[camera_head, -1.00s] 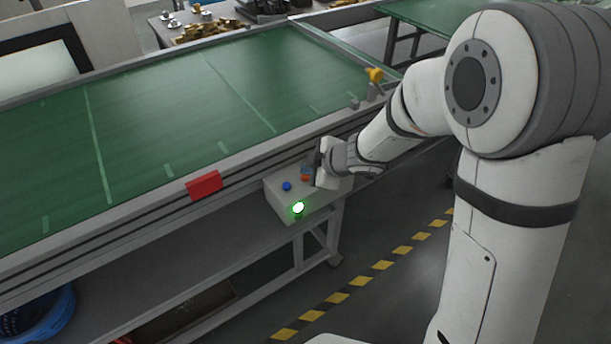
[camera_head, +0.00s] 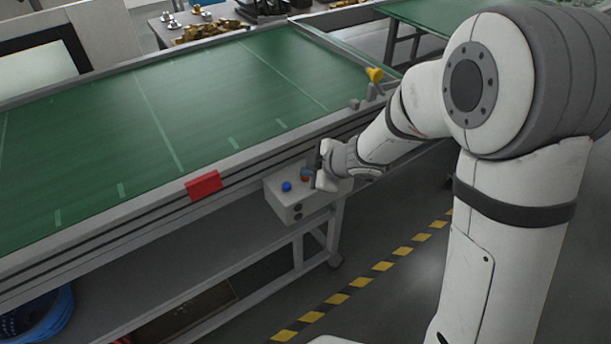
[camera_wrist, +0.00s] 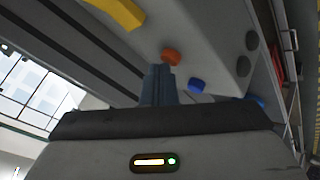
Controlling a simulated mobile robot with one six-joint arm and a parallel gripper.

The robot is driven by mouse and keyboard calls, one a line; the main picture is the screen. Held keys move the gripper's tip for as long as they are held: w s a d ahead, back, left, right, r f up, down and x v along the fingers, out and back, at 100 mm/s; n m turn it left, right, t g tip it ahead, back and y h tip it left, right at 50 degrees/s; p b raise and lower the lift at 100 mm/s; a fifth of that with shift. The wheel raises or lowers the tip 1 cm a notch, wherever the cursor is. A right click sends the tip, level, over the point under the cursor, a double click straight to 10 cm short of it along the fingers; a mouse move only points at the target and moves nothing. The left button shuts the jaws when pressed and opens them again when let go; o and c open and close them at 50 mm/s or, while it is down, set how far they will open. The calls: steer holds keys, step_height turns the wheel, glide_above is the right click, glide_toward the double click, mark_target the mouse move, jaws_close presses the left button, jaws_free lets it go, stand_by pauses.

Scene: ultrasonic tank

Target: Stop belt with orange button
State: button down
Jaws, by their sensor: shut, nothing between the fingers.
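The orange button (camera_head: 305,178) is on top of a grey control box (camera_head: 284,207) on the side of the belt frame, partly hidden by my gripper (camera_head: 311,171). A blue button (camera_head: 286,186) is beside it. The green conveyor belt (camera_head: 200,105) runs behind. In the wrist view my shut, empty fingers (camera_wrist: 158,70) end right beside the orange button (camera_wrist: 172,56); I cannot tell whether they touch it. The blue button (camera_wrist: 197,86) lies to their right. The round lamps on the box front (camera_head: 297,211) are dark.
A red block (camera_head: 203,185) is on the belt's side rail. A yellow-topped part (camera_head: 374,75) stands at the belt edge near my arm. A lower shelf (camera_head: 150,265) lies under the belt. The floor beyond the striped tape (camera_head: 360,282) is clear.

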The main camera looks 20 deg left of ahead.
stand_by(0.3)
steer(key=shift+r+p, duration=0.85)
steer(key=shift+p, duration=0.2)
step_height(320, 180, up, 5)
steer(key=p, duration=0.5)
stand_by(0.4)
